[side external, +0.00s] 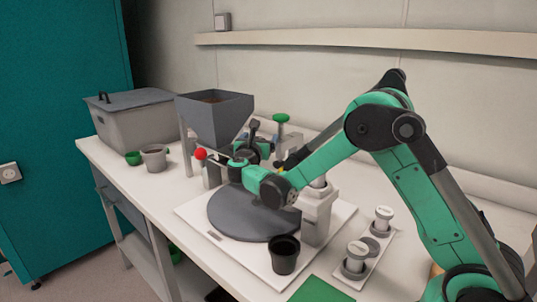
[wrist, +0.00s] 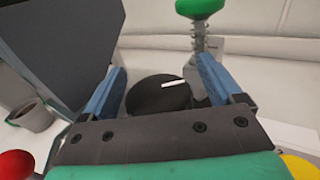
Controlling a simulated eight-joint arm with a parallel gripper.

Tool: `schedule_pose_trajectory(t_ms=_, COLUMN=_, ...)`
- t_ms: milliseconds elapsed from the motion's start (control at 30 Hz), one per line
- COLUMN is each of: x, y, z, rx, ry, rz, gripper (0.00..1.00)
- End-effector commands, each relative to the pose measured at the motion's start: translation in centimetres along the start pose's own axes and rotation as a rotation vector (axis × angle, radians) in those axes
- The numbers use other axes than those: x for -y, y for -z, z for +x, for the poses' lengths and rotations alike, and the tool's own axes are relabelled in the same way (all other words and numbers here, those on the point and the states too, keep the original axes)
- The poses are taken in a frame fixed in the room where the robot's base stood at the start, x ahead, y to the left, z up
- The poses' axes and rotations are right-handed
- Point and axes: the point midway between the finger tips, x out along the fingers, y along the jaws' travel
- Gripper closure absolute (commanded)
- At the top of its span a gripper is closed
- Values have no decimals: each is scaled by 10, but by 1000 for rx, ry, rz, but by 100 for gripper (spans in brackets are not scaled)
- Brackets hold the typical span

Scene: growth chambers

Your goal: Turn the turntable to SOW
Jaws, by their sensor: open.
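The turntable (side external: 250,218) is a dark grey disc on a white base plate (side external: 215,238), in the middle of the side view. A small label lies at its front; I cannot read it. My gripper (side external: 258,140) is beyond the disc, near the hopper, partly hidden by its own wrist. In the wrist view my gripper (wrist: 160,66) has its blue fingers apart with nothing held. A dark round piece with a white line (wrist: 152,97) shows between and beyond the fingers; it looks like a dial. I cannot tell whether the fingers touch it. No SOW marking is legible.
A grey hopper (side external: 215,116) stands left of my gripper, with a red ball (side external: 200,154) beneath. A green knob on a spring (wrist: 199,8) rises at right. A black pot (side external: 285,255) stands at the front, and white-capped containers (side external: 357,255) stand at right.

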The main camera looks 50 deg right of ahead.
Motion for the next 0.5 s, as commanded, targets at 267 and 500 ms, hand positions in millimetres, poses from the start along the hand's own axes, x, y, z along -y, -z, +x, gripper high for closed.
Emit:
schedule_pose_trajectory(t_ms=267, x=0, y=0, z=-50, rx=0, ry=-76, rz=0, gripper=14)
schedule_pose_trajectory(t_ms=500, x=3, y=-45, z=-56, rx=-5, ry=-69, rz=8, gripper=14)
